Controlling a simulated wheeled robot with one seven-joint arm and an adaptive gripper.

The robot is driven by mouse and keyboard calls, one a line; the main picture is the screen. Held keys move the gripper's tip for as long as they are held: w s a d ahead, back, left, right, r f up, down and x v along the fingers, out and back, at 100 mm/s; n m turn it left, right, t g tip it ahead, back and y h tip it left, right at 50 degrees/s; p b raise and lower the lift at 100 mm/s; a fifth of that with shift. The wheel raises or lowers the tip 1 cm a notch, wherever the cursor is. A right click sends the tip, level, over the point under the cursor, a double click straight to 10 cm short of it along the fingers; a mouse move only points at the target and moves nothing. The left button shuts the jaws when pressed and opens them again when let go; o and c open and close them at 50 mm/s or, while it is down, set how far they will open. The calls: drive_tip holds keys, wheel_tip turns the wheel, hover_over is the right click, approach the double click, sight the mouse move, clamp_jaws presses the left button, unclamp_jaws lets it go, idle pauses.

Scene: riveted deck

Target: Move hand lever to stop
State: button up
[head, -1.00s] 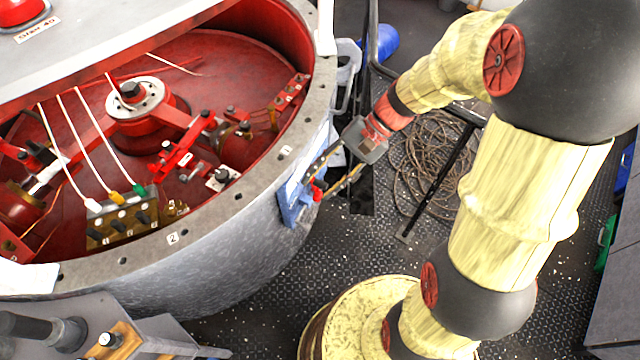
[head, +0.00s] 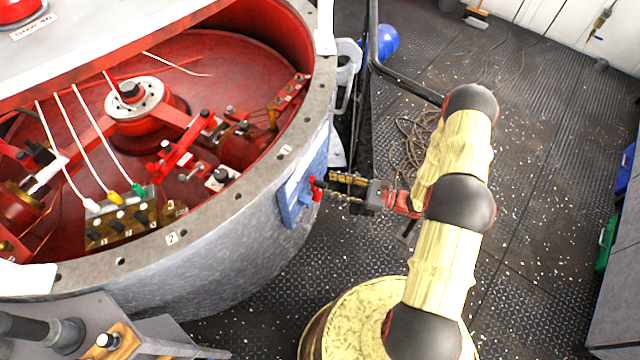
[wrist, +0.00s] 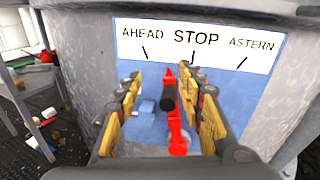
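The hand lever is red with a black grip (wrist: 168,97) and stands on a blue panel (wrist: 146,122) below a white plate (wrist: 195,42) marked AHEAD, STOP and ASTERN. Its red pointer tip lies between the AHEAD and STOP marks in the wrist view. In the head view the red lever (head: 316,188) shows on the blue panel (head: 290,203) at the drum's side. My gripper (head: 334,187) faces it from the right. In the wrist view my gripper (wrist: 160,82) is open, with one yellow-padded finger on each side of the lever. I see no clear contact.
The large grey drum (head: 215,262) with a red interior fills the left. A dark rail (head: 405,82) and coiled rope (head: 408,145) are behind my arm. A blue container (head: 386,42) stands at the back. The deck (head: 545,150) to the right is mostly open.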

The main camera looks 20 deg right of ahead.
sight(314, 182)
wheel_tip(314, 182, down, 5)
drive_tip(key=d+m+t+h, duration=0.1)
drive_tip(key=d+m+t, duration=0.1)
drive_tip(key=m, duration=0.1)
drive_tip(key=shift+b+x, duration=1.05)
drive_tip(key=shift+x, duration=2.85)
drive_tip(key=shift+s, duration=0.1)
drive_tip(key=shift+c, duration=0.9)
drive_tip(key=c, duration=0.7)
drive_tip(key=shift+a, duration=0.1)
clamp_jaws()
